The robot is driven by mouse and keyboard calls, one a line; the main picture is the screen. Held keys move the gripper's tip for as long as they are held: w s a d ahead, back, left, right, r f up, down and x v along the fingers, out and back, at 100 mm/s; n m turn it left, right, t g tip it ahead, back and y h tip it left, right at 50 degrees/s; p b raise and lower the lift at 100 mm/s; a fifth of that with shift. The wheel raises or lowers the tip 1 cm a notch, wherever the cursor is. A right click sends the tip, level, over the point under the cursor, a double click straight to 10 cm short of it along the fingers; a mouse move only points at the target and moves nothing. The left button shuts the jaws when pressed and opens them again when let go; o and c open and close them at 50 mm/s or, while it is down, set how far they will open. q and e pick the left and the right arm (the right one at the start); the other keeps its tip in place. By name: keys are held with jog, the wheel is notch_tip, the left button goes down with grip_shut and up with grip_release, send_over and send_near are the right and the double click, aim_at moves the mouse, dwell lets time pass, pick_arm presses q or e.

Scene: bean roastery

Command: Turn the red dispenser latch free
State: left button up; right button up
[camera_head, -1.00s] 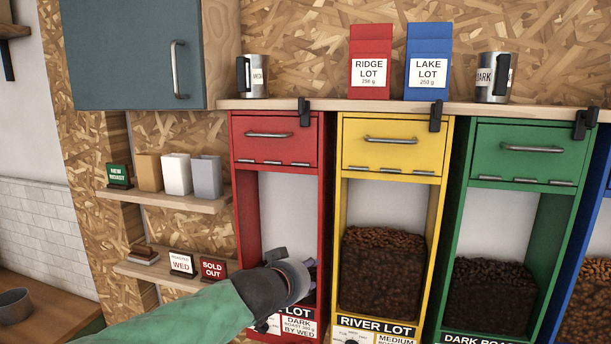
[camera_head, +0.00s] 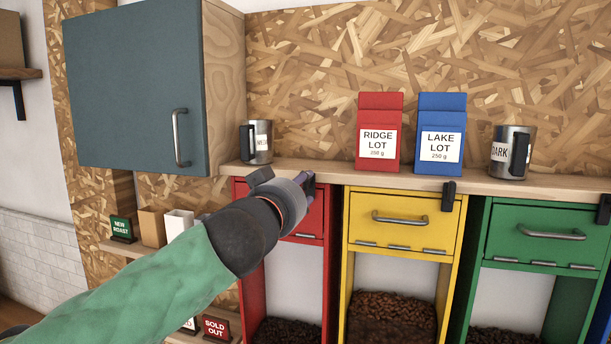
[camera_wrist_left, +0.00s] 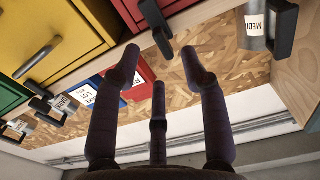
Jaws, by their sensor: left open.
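The red dispenser (camera_head: 315,222) is left of the yellow one, its drawer front partly hidden behind my left gripper (camera_head: 304,184). Its black latch (camera_head: 311,187) sits at the shelf edge and is mostly covered by the gripper in the head view. In the left wrist view, the latch (camera_wrist_left: 156,28) shows beyond the open, spread fingers of my left gripper (camera_wrist_left: 159,72), roughly centred between the two outer ones. I see a gap between the fingertips and the latch; whether any finger touches it is unclear. My right gripper is not in view.
The shelf (camera_head: 390,176) above holds a mug (camera_head: 262,142), a red packet (camera_head: 379,132), a blue packet (camera_head: 441,134) and another mug (camera_head: 512,152). A blue-grey cabinet (camera_head: 130,90) hangs at upper left. The yellow dispenser (camera_head: 401,220) has its own latch (camera_head: 448,192).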

aim_at(307, 182)
pick_arm(q)
jog(key=shift+p+x, duration=0.6)
jog(key=shift+x, duration=1.4)
grip_shut()
